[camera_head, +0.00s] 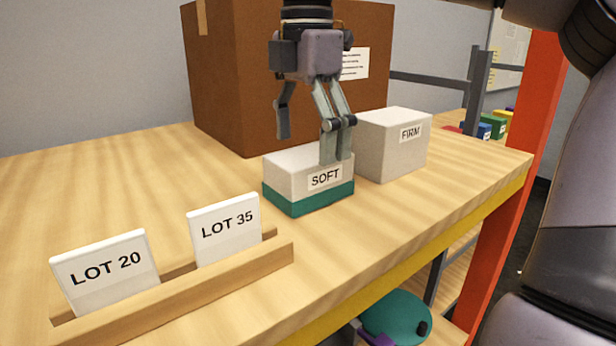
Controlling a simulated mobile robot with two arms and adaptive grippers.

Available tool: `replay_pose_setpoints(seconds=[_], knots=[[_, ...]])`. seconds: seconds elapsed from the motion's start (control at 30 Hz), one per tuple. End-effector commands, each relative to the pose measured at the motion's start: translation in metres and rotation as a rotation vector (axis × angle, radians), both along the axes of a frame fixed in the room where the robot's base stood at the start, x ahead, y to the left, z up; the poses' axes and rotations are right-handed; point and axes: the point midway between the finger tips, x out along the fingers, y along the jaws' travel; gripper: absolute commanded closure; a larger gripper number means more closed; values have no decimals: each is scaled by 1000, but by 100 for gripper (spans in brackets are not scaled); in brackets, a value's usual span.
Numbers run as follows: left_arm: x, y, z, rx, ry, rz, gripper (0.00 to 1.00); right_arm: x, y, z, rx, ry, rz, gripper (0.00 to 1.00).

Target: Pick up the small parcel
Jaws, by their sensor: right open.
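Nothing in view is marked as a small parcel, and I cannot tell which object it is. A white block labelled SOFT (290,178) with a teal base sits on the wooden table. A plain white block labelled FIRM (385,150) stands just behind and right of it. A large brown cardboard box (235,85) stands behind them. My right gripper (308,148) points down, open and empty, over the SOFT block. One finger overlaps that block's top and front in the picture; I cannot tell whether it touches. My left gripper is not in view.
A wooden holder (200,284) at the front left carries cards LOT 20 (105,270) and LOT 35 (225,230). The table's yellow front edge (410,262) and a red post (510,190) bound the right. A teal round object (395,315) lies below. The table's left is clear.

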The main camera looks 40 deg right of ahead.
Motion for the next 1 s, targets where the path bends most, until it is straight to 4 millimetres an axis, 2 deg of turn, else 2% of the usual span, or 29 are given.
replay_pose_setpoints(seconds=[0.27,0.43,0.6,0.87,1.0], knots=[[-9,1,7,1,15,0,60,0,-1,-16,1,2,0,14],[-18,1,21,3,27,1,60,0,-3,-36,2,4,2,14],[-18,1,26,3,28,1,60,0,-4,-58,1,1,0,14],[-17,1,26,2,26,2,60,1,-4,-63,0,-2,-2,14],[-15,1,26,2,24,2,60,1,-4,-63,0,-2,-2,21]])
